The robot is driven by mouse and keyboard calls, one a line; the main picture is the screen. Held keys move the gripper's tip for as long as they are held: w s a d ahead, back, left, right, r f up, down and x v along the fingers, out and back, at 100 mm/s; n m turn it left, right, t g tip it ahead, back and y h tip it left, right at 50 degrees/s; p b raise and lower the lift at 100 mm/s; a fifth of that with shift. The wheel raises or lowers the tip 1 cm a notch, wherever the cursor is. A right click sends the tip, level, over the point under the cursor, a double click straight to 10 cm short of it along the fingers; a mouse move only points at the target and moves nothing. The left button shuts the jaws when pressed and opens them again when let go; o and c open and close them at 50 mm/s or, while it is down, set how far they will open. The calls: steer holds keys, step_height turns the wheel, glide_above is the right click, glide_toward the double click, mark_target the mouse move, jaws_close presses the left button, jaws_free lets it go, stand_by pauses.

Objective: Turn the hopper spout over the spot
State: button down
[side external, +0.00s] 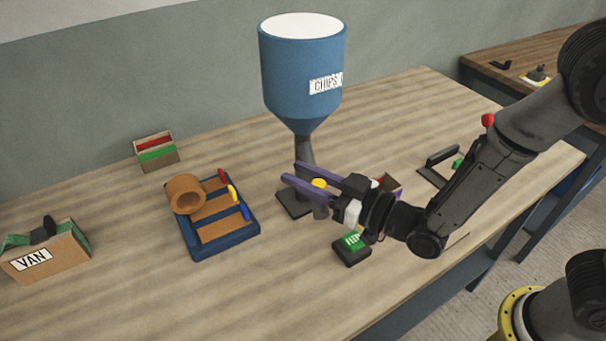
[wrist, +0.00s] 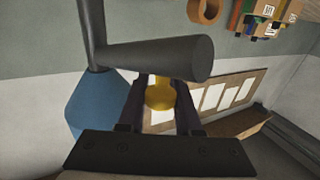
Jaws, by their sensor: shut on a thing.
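The blue hopper (side external: 300,75) with a "CHIPS" label stands at the back middle of the table, above a dark pedestal base (side external: 294,203). Its dark grey spout (wrist: 160,58) crosses the wrist view, with its round end to the right. In the side view the spout is mostly hidden by my gripper. My gripper (side external: 290,172) has purple fingers, one on each side of a yellow knob (side external: 319,184), and is shut on it. The knob also shows between the fingers in the wrist view (wrist: 160,95). I cannot make out the spot.
A blue tray (side external: 190,252) with cork panels, a brown ring and coloured handles lies left of the hopper. A dark box with a green display (side external: 351,252) sits below my gripper. A "VAN" carton (side external: 45,262) and a small box (side external: 156,153) stand further left.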

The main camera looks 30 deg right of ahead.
steer(key=shift+s+d, duration=0.1)
steer(key=shift+s+d+n+g+y, duration=0.25)
steer(key=shift+d+n+g+y, duration=0.45)
steer(key=shift+y, duration=0.3)
steer(key=shift+s+d+n+g+y, duration=0.2)
steer(key=shift+d+n+g+y, duration=0.5)
steer(key=shift+y, duration=0.3)
steer(key=w+d+n+g+y, duration=0.2)
steer(key=d+n+g+y, duration=0.4)
steer(key=d+n+g, duration=0.4)
steer(key=shift+d+n+g, duration=0.15)
steer(key=shift+n+g, duration=0.55)
steer(key=shift+g, duration=2)
steer(key=shift+w, duration=0.1)
steer(key=c, duration=0.6)
jaws_free()
